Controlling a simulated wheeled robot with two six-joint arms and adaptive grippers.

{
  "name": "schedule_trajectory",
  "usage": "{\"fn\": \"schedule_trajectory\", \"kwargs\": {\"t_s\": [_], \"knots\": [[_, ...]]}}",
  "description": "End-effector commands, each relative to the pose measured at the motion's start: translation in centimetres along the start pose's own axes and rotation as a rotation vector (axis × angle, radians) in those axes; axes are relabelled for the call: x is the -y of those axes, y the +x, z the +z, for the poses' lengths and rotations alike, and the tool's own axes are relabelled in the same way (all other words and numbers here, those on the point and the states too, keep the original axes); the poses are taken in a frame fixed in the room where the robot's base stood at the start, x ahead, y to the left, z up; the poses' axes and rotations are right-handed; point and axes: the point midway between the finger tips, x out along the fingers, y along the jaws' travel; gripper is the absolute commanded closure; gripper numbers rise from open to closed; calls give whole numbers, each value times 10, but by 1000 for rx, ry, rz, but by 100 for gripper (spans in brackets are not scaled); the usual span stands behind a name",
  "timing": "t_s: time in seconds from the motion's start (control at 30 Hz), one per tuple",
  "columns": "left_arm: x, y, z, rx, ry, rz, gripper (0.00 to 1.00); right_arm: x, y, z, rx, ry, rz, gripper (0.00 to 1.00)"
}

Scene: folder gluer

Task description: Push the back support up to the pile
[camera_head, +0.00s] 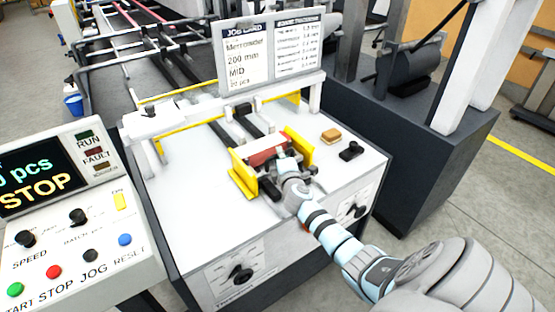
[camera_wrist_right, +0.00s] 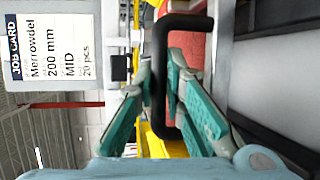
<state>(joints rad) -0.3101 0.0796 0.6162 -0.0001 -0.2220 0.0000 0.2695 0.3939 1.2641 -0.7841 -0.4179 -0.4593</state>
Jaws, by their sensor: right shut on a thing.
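My right gripper (camera_head: 286,168) is over the machine's white top, between two yellow side guides (camera_head: 299,148). In the right wrist view its teal fingers (camera_wrist_right: 163,70) are closed on a black loop handle (camera_wrist_right: 158,100), which I take to be the back support's. The support's body is mostly hidden by the gripper. A red block that looks like the pile (camera_head: 264,151) lies between the guides, just beyond the gripper. Red also shows behind the handle in the wrist view (camera_wrist_right: 196,45). Whether support and pile touch cannot be seen. My left gripper is not in view.
A job card board (camera_head: 270,50) stands behind the work area. A tan block (camera_head: 331,136) and a black knob-like part (camera_head: 351,151) lie to the right on the white top. A control panel (camera_head: 75,225) is at the left. The front of the white top is clear.

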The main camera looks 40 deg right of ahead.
Motion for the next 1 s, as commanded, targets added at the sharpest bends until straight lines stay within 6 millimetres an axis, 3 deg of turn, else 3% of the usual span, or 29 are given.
{"fn": "schedule_trajectory", "kwargs": {"t_s": [0.07, 0.1, 0.2, 0.57, 0.67, 1.0], "knots": [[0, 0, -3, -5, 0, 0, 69, 0, 0, -1, -3, 1, 0, 100], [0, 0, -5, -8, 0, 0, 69, 0, 0, -1, -3, 1, 0, 83], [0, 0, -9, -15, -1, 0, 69, 0, 0, -1, -2, 1, 0, 69], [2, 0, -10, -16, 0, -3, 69, 0, -6, 0, 0, 1, 1, 69], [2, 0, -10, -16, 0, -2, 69, 0, -21, -1, -2, -1, 1, 69], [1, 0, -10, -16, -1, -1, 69, 1, -107, -2, -3, 0, -2, 69]]}}
